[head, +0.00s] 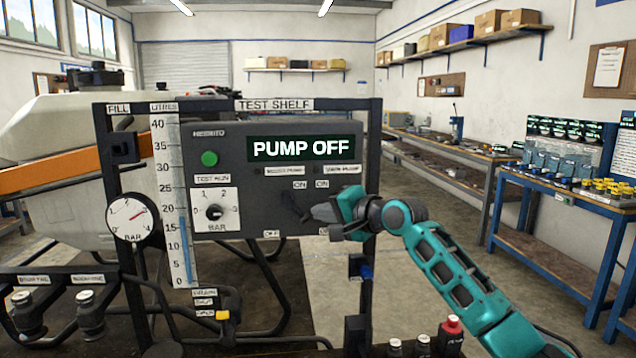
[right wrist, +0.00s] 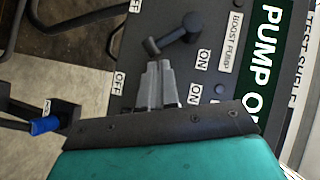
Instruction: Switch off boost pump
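The boost pump lever (head: 292,206) is a dark handle on the grey test panel (head: 225,150). It shows clearly in the right wrist view (right wrist: 188,30), under the BOOST PUMP label (right wrist: 231,42), with its handle pointing down the panel, toward the OFF side. The display (head: 302,149) reads PUMP OFF. My right gripper (head: 315,212) is at the panel just right of the lever. Its two grey fingers (right wrist: 158,72) are together with nothing between them, close to the handle's end; I cannot tell whether they touch. My gripper hides the second pump's lever. My left gripper is out of view.
A green button (head: 209,158) and a BAR selector knob (head: 214,212) sit left on the panel. A round gauge (head: 134,218) and litre scale (head: 181,250) stand further left. Bottles (head: 449,335) stand low in front. A blue workbench (head: 560,190) is at right.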

